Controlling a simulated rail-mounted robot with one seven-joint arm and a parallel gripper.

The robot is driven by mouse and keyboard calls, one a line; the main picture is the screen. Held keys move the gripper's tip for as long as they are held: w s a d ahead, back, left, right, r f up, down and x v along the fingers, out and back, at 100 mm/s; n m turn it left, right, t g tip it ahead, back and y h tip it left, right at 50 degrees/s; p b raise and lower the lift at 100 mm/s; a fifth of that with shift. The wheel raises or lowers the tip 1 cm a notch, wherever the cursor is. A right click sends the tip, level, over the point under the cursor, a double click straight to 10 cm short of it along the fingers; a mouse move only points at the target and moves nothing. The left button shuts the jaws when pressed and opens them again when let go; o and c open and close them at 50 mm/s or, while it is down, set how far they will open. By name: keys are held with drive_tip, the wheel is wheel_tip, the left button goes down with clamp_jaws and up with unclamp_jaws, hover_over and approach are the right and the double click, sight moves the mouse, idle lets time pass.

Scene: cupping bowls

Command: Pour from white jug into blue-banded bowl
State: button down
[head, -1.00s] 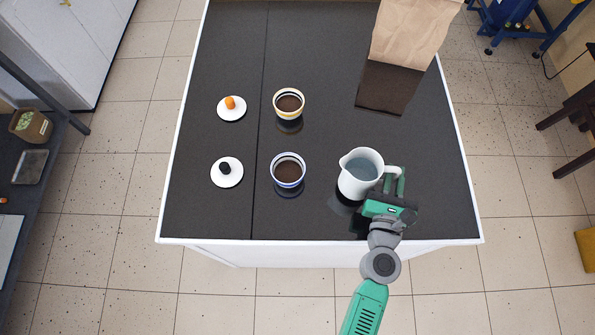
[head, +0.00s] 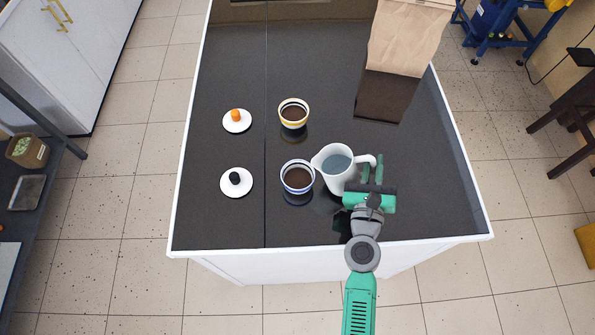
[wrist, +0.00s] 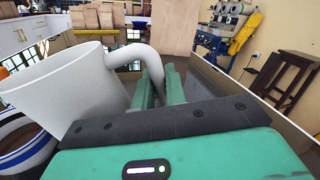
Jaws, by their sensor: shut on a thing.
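The white jug (head: 337,170) holds clear liquid and tilts toward the left in the head view, its spout at the right rim of the blue-banded bowl (head: 298,177). The bowl holds dark brown liquid and stands on the black table. My gripper (head: 372,172) is at the jug's right side, shut on its handle. In the wrist view the jug (wrist: 65,90) fills the left side, and its handle (wrist: 140,52) runs to my gripper's fingers (wrist: 160,88). The bowl's blue band (wrist: 28,150) shows at lower left, partly hidden by the jug. I cannot tell whether liquid is flowing.
A yellow-banded bowl (head: 294,113) with dark liquid stands farther back. Two white lids lie at left, one with an orange knob (head: 236,118), one with a black knob (head: 235,180). A brown paper bag (head: 404,40) stands at back right. The table's right side is clear.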

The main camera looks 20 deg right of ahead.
sight(359, 158)
drive_tip(key=r, duration=0.1)
drive_tip(key=a+r+n+p, duration=0.1)
drive_tip(key=r+n+p, duration=0.1)
drive_tip(key=shift+w+a+r+t, duration=0.15)
drive_tip(key=shift+w+a+t, duration=0.15)
drive_tip(key=shift+w, duration=0.05)
drive_tip(key=shift+w+a+r+n+p, duration=0.2)
drive_tip(key=shift+a+r+n+p, duration=0.25)
drive_tip(key=shift+r, duration=0.2)
drive_tip(key=shift+w+a+r+n+p, duration=0.2)
drive_tip(key=shift+a+r+n+p, duration=0.2)
drive_tip(key=shift+r+n, duration=0.2)
drive_tip(key=shift+w+a+r+n+t, duration=0.2)
drive_tip(key=shift+a+n, duration=0.1)
drive_tip(key=shift+n, duration=0.2)
drive_tip(key=shift+w+a+r+n+t, duration=0.15)
drive_tip(key=shift+a+n+t, duration=0.1)
drive_tip(key=shift+n, duration=0.2)
drive_tip(key=shift+w+a+n+y, duration=0.1)
drive_tip(key=shift+a+n+y, duration=0.25)
drive_tip(key=shift+n, duration=0.35)
drive_tip(key=shift+w+a+r+n+t+b, duration=0.15)
drive_tip(key=shift+w+a+n+t+b, duration=0.2)
drive_tip(key=shift+n, duration=0.55)
